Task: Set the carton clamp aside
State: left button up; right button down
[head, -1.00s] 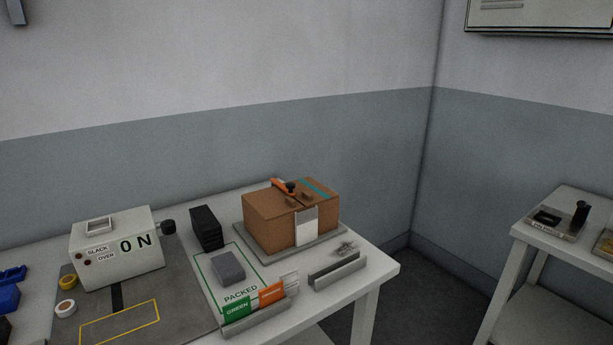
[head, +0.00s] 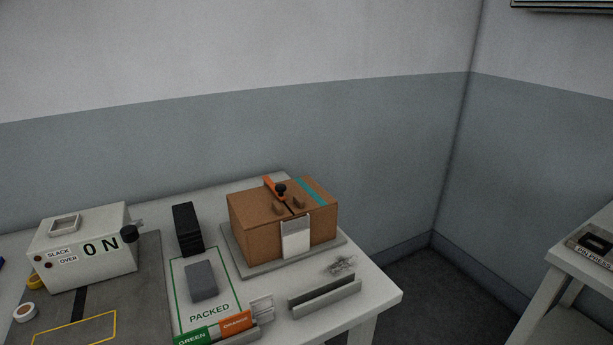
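The carton (head: 256,225) is a brown closed box on a grey base plate (head: 331,254) at the back right of the white table. The carton clamp (head: 271,187), orange with a black knob, lies on the carton's top near its back edge. A teal strip (head: 313,191) runs across the top at the right. Neither of my grippers shows in the head view.
A grey block (head: 202,280) lies in the green PACKED outline. A black holder (head: 187,230) stands behind it. Green and orange cards (head: 236,321) and a grey rail (head: 324,295) line the front. A meter box (head: 83,248) is left. Another table (head: 585,255) stands right.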

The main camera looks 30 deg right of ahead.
aim_at(278, 189)
jog(key=i+l, duration=0.1)
jog(key=l, duration=0.3)
jog(key=i+l, duration=0.15)
jog(key=l, duration=0.3)
jog(key=i+l, duration=0.1)
jog(key=l, duration=0.3)
jog(key=i+l, duration=0.1)
jog(key=l, duration=0.3)
